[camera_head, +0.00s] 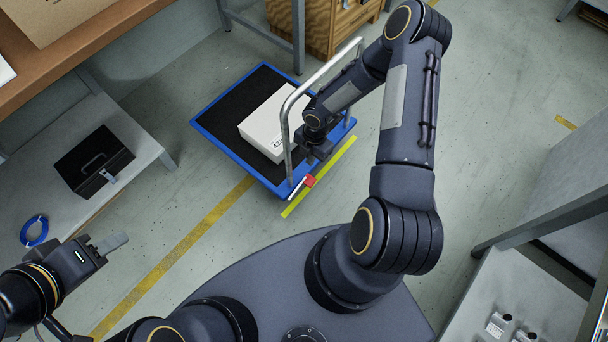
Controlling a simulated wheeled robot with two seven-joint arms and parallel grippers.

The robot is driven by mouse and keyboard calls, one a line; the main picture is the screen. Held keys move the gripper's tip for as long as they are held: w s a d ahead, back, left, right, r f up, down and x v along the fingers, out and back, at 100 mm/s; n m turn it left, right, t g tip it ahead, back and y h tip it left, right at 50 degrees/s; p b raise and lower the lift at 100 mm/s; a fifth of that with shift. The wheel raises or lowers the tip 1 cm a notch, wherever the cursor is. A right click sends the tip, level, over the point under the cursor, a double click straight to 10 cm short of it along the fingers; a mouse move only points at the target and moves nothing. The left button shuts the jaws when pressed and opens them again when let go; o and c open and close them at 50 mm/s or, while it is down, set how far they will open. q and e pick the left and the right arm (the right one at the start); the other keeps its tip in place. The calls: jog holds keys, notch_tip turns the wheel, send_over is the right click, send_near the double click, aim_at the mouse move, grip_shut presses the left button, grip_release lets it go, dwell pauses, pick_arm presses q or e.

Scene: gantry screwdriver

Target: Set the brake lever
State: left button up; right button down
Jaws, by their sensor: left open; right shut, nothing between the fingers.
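A blue-edged platform cart (232,160) with a black deck and a bent metal push handle (287,110) stands on the floor ahead. A small lever with a red tip (309,181) and a pale rod sticks out at the cart's near edge, by the foot of the handle; I take it as the brake lever. My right gripper (317,158) points down just above the red tip, near the handle. It is shut and empty; whether it touches the lever I cannot tell. My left gripper (106,243) is open and empty at the lower left, far from the cart.
A white box (268,125) sits on the cart deck. A yellow strip (318,178) lies on the floor along the cart's near side. A low shelf (140,135) at left holds a black case (93,162) and a blue coil (34,231). Open floor lies right of my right arm.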

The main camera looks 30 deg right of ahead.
dwell(0.3)
jog(key=b, duration=0.4)
send_over(310, 183)
jog(key=a, duration=0.1)
notch_tip(310, 183, down, 10)
jog(key=shift+a+f, duration=0.1)
jog(key=shift+f, duration=0.1)
jog(key=shift+w+d+f+b, duration=0.1)
jog(key=shift+d+f+b, duration=0.15)
jog(key=shift+f, duration=0.3)
jog(key=shift+w+d+f+b, duration=0.15)
jog(key=shift+d+f, duration=0.1)
jog(key=shift+f, duration=0.3)
jog(key=shift+d+f, duration=0.25)
jog(key=shift+f, duration=0.3)
